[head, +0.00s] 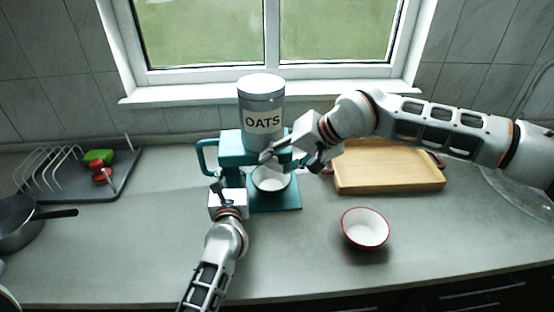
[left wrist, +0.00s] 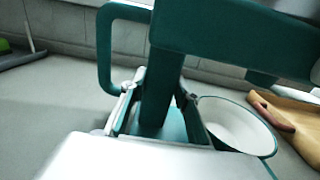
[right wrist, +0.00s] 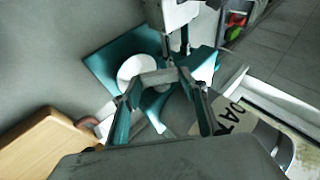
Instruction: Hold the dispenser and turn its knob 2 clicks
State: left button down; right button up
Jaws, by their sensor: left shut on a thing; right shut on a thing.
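The teal dispenser (head: 234,158) stands upright on the counter with a grey canister (head: 262,112) labelled OATS on top. A white bowl (head: 270,181) sits on its base under the spout; it also shows in the left wrist view (left wrist: 238,124). My left gripper (head: 220,188) is shut on the dispenser's upright post (left wrist: 158,100), with a finger on each side. My right gripper (head: 270,158) is at the dispenser's front, shut on the knob; in the right wrist view a pale grey bar (right wrist: 158,78) lies between its fingers. The right gripper partly hides the knob in the head view.
A white bowl with a red rim (head: 365,229) stands on the open counter at the right front. A wooden board (head: 388,172) lies behind it. A dish rack (head: 75,180) with a green and a red item, and a dark pan (head: 18,228), are at the left.

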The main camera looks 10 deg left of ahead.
jog(key=y, duration=0.2)
jog(key=f+m+y, duration=0.1)
jog(key=y, duration=0.1)
jog(key=shift+s+d+g, duration=0.1)
jog(key=shift+d+g, duration=0.15)
jog(key=shift+g, duration=0.05)
jog(key=shift+d+f+m+y, duration=0.15)
jog(key=shift+m+y, duration=0.15)
jog(key=shift+y, duration=0.7)
jog(key=o, duration=1.1)
jog(key=shift+d, duration=0.1)
jog(key=shift+w+d, duration=0.2)
jog(key=shift+d, duration=0.05)
jog(key=v, duration=1.1)
jog(key=shift+d, duration=0.2)
